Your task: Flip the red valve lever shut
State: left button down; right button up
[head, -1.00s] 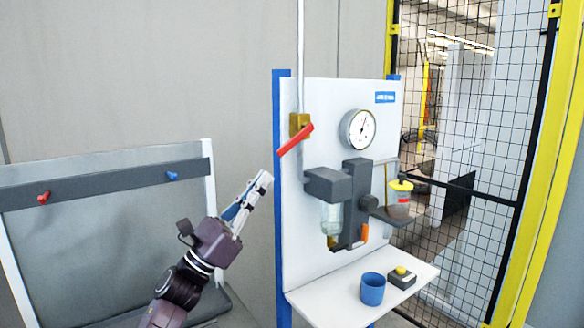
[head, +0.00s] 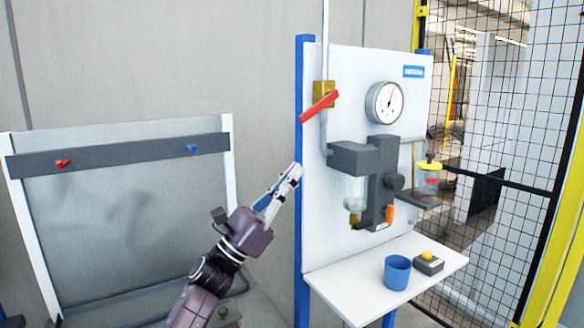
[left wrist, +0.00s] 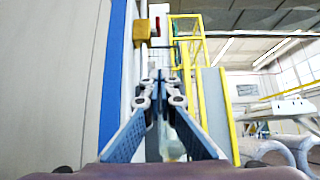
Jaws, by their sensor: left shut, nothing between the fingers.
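The red valve lever (head: 319,106) sits on a brass-yellow valve body (head: 326,88) on a vertical pipe at the panel's upper left. It slants from lower left to upper right. My left gripper (head: 295,172) is shut and empty, below the lever's lower end and apart from it, near the panel's left edge. In the left wrist view, the closed fingertips (left wrist: 159,76) point ahead, with the yellow valve body (left wrist: 142,31) above them and a small part of the red lever (left wrist: 157,24) beside it. My right gripper is not in view.
The white panel (head: 345,230) has a blue left edge post (head: 303,250), a gauge (head: 384,102) and a grey fixture (head: 376,180). Its shelf (head: 350,295) holds a blue cup (head: 397,272) and a yellow-button box (head: 428,263). A rack (head: 120,150) stands left; a mesh fence (head: 500,120) right.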

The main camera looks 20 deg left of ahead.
aim_at(318, 106)
pick_arm(q)
jog(key=w+r+p, duration=0.1)
jog(key=r+p, duration=0.1)
jog(key=r, duration=0.1)
jog(key=d+r+p, duration=0.1)
jog(key=r+p, duration=0.1)
jog(key=w+d+r+p, duration=0.1)
jog(key=r, duration=0.2)
jog(key=shift+w+r+p, duration=0.35)
jog(key=shift+p, duration=0.05)
jog(key=shift+d, duration=0.1)
